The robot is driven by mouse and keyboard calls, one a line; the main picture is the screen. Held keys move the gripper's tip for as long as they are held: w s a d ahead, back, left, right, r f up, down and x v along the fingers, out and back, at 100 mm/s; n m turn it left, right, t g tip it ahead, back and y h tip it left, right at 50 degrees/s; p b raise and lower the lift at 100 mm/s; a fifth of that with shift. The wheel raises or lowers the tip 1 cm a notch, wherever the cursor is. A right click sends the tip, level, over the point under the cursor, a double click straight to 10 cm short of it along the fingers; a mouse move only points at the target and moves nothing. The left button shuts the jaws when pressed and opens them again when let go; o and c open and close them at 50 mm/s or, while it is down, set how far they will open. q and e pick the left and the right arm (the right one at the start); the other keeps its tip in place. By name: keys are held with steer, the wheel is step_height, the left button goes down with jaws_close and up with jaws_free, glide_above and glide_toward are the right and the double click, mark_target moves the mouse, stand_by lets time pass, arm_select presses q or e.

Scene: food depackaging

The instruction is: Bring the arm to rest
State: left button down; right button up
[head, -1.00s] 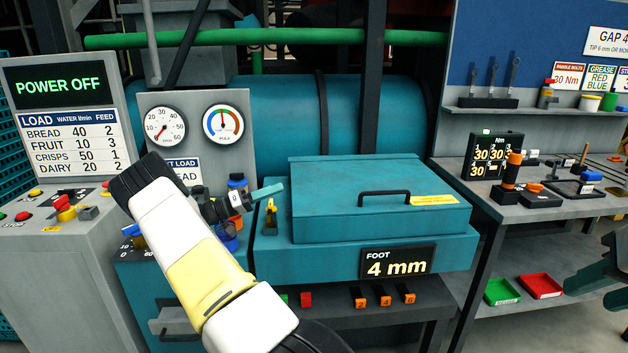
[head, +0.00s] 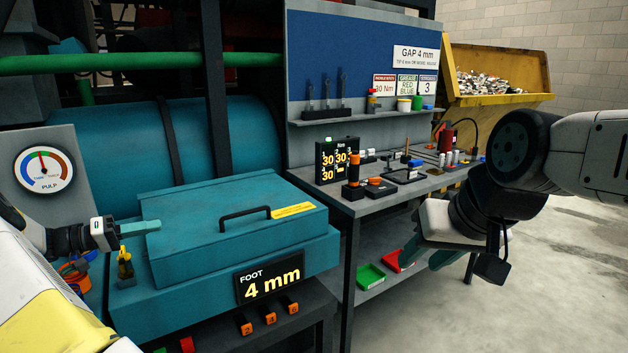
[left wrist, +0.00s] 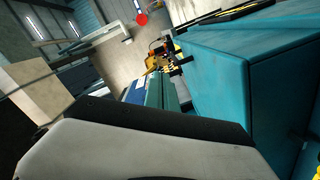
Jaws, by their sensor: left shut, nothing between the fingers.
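My left arm comes in from the left in the head view. Its gripper (head: 140,227) has teal fingers closed together with nothing between them, level in front of the left side of the teal lidded housing (head: 180,208). I cannot tell whether the fingertips touch the housing. In the left wrist view the shut fingers (left wrist: 158,90) show beside the teal housing wall (left wrist: 222,85). My right arm comes in from the right, bent downward. Its gripper (head: 428,256) hangs in front of the bench, with its teal fingers apart and nothing seen between them.
A yellow valve handle (head: 125,266) stands just below my left gripper. The tool bench (head: 345,208) carries a torque display (head: 336,160) and tools. Green (head: 370,277) and red (head: 392,262) trays sit on its lower shelf. A yellow skip (head: 505,97) stands behind; the floor at right is open.

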arm_select(q)
steer(key=s+d+r+g+y, duration=0.1)
steer(key=d+r+g+y, duration=0.15)
steer(key=d, duration=0.55)
steer(key=s+d+r+m+g+y, duration=0.1)
steer(key=s+d+r+g, duration=0.15)
steer(key=d, duration=0.55)
steer(key=d+r+g+y, duration=0.2)
steer(key=d+g, duration=0.1)
steer(key=d, duration=0.5)
steer(key=s+d+r+t+y, duration=0.2)
steer(key=s+d+y, duration=0.1)
steer(key=s, duration=0.7)
steer(key=s+d+r+t+y, duration=0.1)
steer(key=s+d+t+y, duration=0.1)
steer(key=s+d, duration=0.4)
steer(key=shift+s+d+r+y, duration=0.35)
steer(key=shift+s+y, duration=0.4)
steer(key=shift+s, duration=1.15)
steer(key=shift+a, duration=0.1)
